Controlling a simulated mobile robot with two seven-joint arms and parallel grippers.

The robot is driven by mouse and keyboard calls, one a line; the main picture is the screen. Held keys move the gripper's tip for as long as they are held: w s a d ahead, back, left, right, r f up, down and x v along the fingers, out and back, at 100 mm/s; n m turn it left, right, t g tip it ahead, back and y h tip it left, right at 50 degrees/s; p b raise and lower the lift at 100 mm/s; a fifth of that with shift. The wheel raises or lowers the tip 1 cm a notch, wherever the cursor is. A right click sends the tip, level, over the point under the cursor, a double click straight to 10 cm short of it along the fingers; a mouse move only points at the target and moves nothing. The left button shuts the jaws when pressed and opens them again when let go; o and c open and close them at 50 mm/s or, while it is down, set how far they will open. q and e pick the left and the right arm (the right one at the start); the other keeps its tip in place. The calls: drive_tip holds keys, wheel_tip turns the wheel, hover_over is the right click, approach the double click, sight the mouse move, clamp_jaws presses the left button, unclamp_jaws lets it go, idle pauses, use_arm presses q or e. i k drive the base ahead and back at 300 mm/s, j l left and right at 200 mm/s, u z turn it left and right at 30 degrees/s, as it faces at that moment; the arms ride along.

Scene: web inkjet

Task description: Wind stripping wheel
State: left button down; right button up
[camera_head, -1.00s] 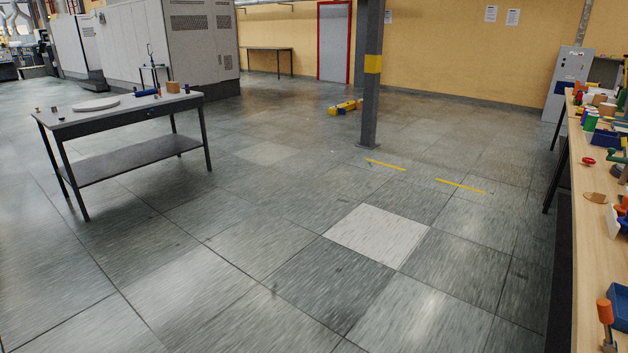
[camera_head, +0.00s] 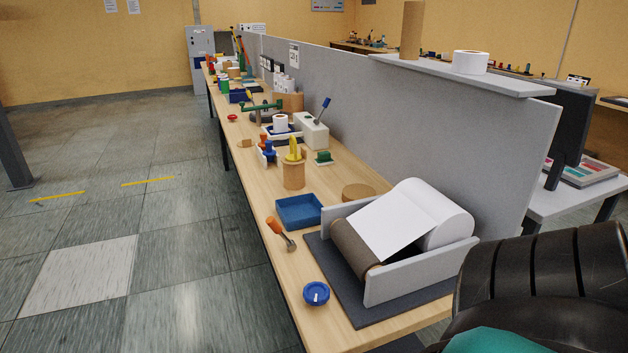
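A paper unwinder sits at the near end of the long wooden bench. Its white paper roll (camera_head: 447,216) lies between low grey side plates (camera_head: 420,271). A white sheet (camera_head: 398,227) runs from it to a brown roller (camera_head: 354,249) at the front left. I cannot tell whether this roller is the stripping wheel. A blue dial (camera_head: 316,293) with a white mark lies on the bench in front. Neither of my grippers is in view.
A blue tray (camera_head: 298,211) and an orange-handled tool (camera_head: 281,234) lie beside the unwinder. Several small items crowd the bench farther back. A grey partition (camera_head: 400,120) runs behind it. A black ribbed object (camera_head: 545,285) fills the lower right. The floor at left is clear.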

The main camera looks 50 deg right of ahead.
sight(315, 293)
drive_tip(key=z, duration=1.55)
drive_tip(key=u, duration=1.25)
drive_tip(key=k+l+u, duration=0.15)
drive_tip(key=l, duration=0.2)
drive_tip(key=k+l+u, duration=0.15)
drive_tip(key=l, duration=0.2)
drive_tip(key=k, duration=0.05)
